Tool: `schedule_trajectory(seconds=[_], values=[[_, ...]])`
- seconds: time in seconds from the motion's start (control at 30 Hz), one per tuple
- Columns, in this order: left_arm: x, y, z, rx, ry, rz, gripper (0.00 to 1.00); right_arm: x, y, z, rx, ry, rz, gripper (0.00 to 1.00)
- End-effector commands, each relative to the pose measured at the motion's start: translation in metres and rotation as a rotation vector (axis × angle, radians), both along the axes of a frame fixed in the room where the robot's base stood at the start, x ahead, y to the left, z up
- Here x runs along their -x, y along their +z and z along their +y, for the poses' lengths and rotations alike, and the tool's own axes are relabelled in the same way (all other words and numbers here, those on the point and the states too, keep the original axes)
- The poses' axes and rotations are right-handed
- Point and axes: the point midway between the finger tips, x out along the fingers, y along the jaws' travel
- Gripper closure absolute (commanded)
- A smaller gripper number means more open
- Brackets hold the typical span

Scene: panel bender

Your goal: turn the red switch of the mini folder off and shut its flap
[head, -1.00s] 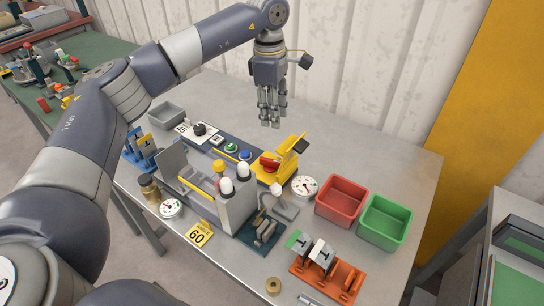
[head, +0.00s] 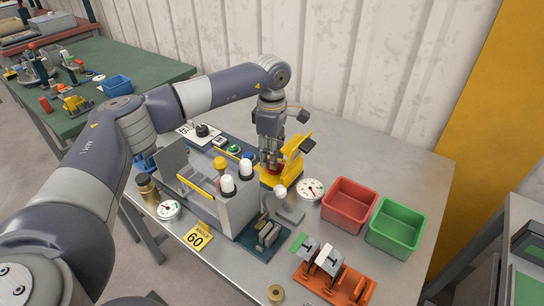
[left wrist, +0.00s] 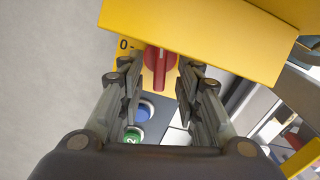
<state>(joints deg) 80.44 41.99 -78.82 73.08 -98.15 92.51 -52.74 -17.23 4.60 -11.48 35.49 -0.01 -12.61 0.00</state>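The yellow switch box (head: 268,179) stands at the back right end of the grey mini folder (head: 236,213). Its yellow flap (head: 301,148) stands raised, and its underside edge fills the top of the left wrist view (left wrist: 200,35). The red rotary switch (left wrist: 160,66) shows there below the flap, its grip upright in the picture; a "0" mark is to its left. My left gripper (left wrist: 157,85) is open, with its fingers on either side of the switch, apart from it. In the head view, my gripper (head: 271,165) points down and hides most of the switch. My right gripper is not in view.
Blue (left wrist: 147,109) and green (left wrist: 133,135) buttons sit close to the switch. A dial gauge (head: 311,189), a red bin (head: 349,203) and a green bin (head: 396,228) stand to the right. An orange clamp rack (head: 340,283) is in front.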

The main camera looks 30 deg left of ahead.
Motion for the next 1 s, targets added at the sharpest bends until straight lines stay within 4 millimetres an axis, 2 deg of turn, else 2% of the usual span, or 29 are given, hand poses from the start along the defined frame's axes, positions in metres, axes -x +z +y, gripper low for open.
schedule_trajectory(seconds=[0.2, 0.47, 0.6, 0.63, 1.0], values=[[0.000, -0.016, 0.000, 0.000, 0.000, -0.001, 0.68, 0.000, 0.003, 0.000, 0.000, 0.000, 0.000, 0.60], [0.000, -0.018, 0.000, 0.000, 0.000, -0.001, 0.68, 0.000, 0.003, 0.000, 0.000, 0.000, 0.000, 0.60], [0.000, -0.017, 0.000, 0.000, 0.000, -0.001, 0.98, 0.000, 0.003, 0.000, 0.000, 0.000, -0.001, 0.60], [0.000, -0.017, 0.000, 0.000, 0.000, -0.001, 1.00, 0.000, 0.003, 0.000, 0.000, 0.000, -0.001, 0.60], [0.000, -0.017, 0.000, 0.001, 0.021, -0.001, 1.00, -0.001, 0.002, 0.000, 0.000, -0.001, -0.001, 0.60]])
